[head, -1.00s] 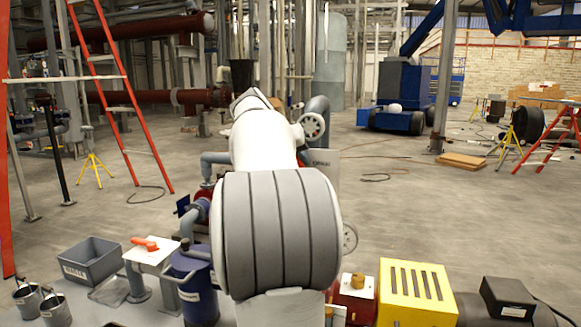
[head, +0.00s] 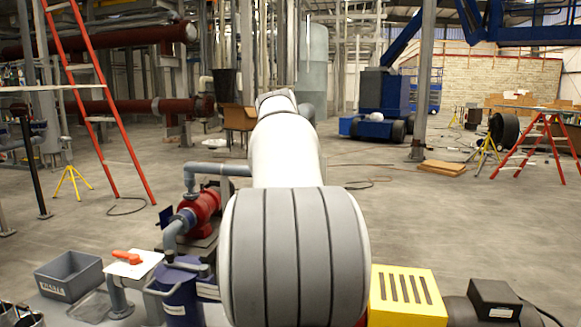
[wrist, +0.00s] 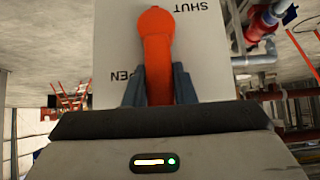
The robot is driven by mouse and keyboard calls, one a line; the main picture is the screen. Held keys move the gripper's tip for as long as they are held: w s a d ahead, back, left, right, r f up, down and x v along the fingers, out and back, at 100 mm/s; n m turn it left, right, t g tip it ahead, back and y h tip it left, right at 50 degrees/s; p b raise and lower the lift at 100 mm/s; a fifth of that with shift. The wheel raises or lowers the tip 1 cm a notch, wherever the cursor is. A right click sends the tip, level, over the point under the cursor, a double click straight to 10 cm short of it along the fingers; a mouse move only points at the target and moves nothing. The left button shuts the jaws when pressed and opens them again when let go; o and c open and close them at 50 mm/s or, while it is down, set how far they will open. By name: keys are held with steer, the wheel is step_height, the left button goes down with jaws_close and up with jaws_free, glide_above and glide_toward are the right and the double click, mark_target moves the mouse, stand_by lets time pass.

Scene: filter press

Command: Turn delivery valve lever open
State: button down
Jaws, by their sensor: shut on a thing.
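The orange lever (wrist: 157,45) fills the middle of the wrist view, on a pale plate (wrist: 112,35). Its rounded end is at the top and its arm runs down between my fingers. My gripper (wrist: 157,88) is shut on this arm, one dark finger on each side. The plate's lettering appears upside down: "SHUT" at the upper right and a partly covered "OPEN" left of the lever, by the left finger. In the head view my own arm hides the gripper and the lever it holds.
Another orange handle (head: 127,257) on a white plate stands at front left, beside a grey crate (head: 70,275) and a blue canister (head: 178,295). A red pump (head: 200,208) with grey pipes is left of my arm. A yellow slotted box (head: 405,295) is at right. Open floor lies beyond.

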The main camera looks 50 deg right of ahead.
steer(key=c, duration=1.2)
jaws_free()
steer(key=shift+s, duration=0.1)
steer(key=v, duration=0.7)
steer(key=shift+a+r, duration=0.2)
steer(key=shift+r, duration=0.05)
steer(key=shift+s, duration=0.1)
